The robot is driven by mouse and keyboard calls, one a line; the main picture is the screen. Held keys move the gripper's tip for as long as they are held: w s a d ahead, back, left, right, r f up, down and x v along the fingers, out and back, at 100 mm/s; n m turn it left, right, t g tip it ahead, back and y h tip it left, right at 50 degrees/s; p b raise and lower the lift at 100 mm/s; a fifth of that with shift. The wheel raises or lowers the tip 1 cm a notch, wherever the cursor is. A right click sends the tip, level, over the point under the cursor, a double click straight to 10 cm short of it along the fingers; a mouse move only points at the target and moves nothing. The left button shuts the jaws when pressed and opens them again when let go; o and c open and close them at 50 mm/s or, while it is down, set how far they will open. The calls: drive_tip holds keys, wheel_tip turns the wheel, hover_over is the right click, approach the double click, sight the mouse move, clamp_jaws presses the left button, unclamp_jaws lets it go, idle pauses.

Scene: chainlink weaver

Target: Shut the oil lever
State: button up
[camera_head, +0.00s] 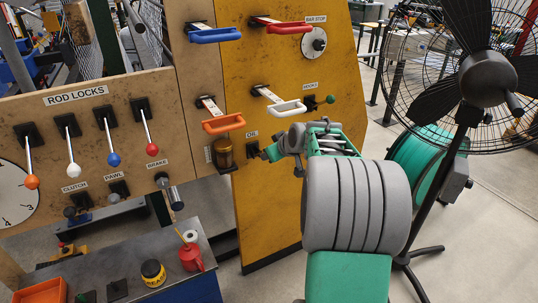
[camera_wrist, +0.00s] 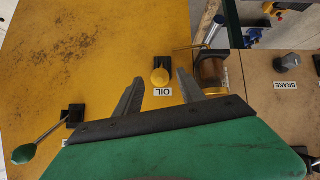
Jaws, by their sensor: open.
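The oil lever (camera_wrist: 161,76) has a round yellow knob on a dark mount, above the OIL label (camera_wrist: 163,92) in the wrist view, on the yellow panel. In the head view the OIL label (camera_head: 251,134) shows just left of my gripper (camera_head: 270,153), and the lever's knob cannot be made out there. My gripper (camera_wrist: 160,82) is open and empty. In the wrist view its two grey fingers stand on either side of the knob, with a gap on both sides. Whether the fingertips reach the knob's depth is unclear.
An amber oil jar (camera_wrist: 211,72) is close beside one finger; it also shows in the head view (camera_head: 223,153). A green-knobbed lever (camera_head: 325,100) and white (camera_head: 287,107) and orange (camera_head: 223,124) handles stick out above. A black fan (camera_head: 480,75) stands at right.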

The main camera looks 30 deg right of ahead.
idle(0.4)
drive_tip(key=s+a+f+m+g+y, duration=0.1)
drive_tip(key=s+a+f+m+g, duration=0.25)
drive_tip(key=s+f, duration=0.5)
drive_tip(key=s+a+f+m+g, duration=0.25)
drive_tip(key=s+f+g, duration=0.2)
drive_tip(key=s, duration=0.75)
drive_tip(key=s+a+r+g+p, duration=0.1)
drive_tip(key=s+a+r+p, duration=0.3)
drive_tip(key=s+a, duration=0.5)
drive_tip(key=w+a+r+n+t+p, duration=0.2)
drive_tip(key=w+a+r+n, duration=0.1)
drive_tip(key=a+r, duration=0.7)
drive_tip(key=shift+a+n, duration=0.3)
drive_tip(key=shift+n, duration=0.6)
drive_tip(key=shift+c, duration=0.5)
